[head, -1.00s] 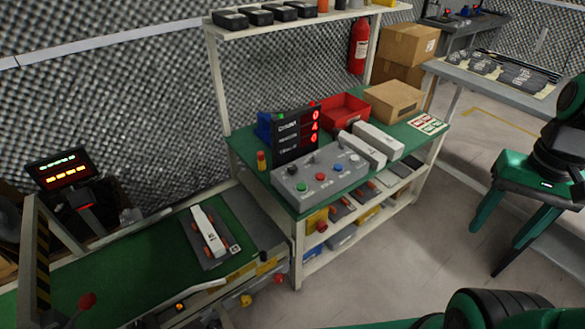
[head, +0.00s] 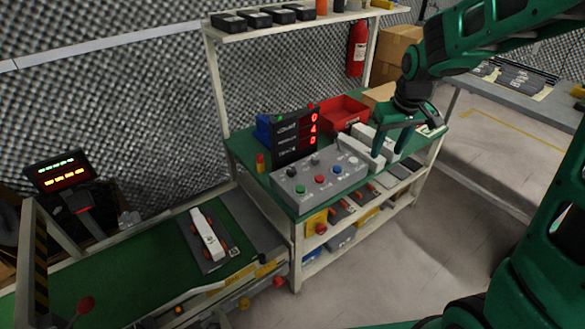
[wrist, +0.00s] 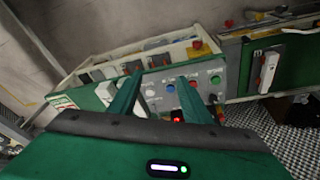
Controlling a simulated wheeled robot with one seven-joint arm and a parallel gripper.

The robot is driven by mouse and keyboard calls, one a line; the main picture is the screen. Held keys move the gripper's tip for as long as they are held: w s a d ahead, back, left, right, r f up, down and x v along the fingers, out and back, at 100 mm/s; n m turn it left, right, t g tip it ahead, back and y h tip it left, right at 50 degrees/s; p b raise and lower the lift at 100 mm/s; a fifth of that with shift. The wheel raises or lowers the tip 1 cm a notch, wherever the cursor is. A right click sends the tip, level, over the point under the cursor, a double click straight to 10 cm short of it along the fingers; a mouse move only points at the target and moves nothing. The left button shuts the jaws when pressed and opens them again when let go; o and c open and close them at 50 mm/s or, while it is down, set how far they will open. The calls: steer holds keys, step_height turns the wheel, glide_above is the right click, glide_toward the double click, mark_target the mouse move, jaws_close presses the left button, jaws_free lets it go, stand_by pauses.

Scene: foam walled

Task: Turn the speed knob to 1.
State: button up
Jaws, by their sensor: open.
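The grey control box (head: 318,188) sits on the green bench top. It has green, red and blue buttons along its front, and a black knob (head: 291,171) and a grey knob (head: 314,160) behind them. I cannot read which one is the speed knob. The dark display (head: 296,138) behind the box shows red digits that look like 0, 4 and 0. My gripper (head: 393,150) is open and empty, above the white parts to the right of the box. In the wrist view, my fingers (wrist: 161,92) reach toward the box, partly hiding it.
White parts (head: 360,153) lie right of the box, under my gripper. A red bin (head: 344,112) stands behind them. A shelf (head: 290,27) with black items is above the bench. A conveyor (head: 120,260) with a white part is at the left. Open floor lies in front.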

steer(key=w+a+f+n+y, duration=0.1)
steer(key=w+a+f+n, duration=0.15)
steer(key=w+a, duration=0.3)
steer(key=w+a+f+n, duration=0.1)
steer(key=w+a+f, duration=0.25)
steer(key=a, duration=0.35)
steer(key=n+t+y, duration=0.1)
steer(key=n+y, duration=0.1)
glide_toward(292, 169)
steer(key=shift+m, duration=0.25)
steer(key=x, duration=0.8)
steer(key=shift+a+f, duration=0.15)
steer(key=shift+a, duration=0.05)
steer(key=shift+h, duration=0.3)
steer(key=c, duration=1)
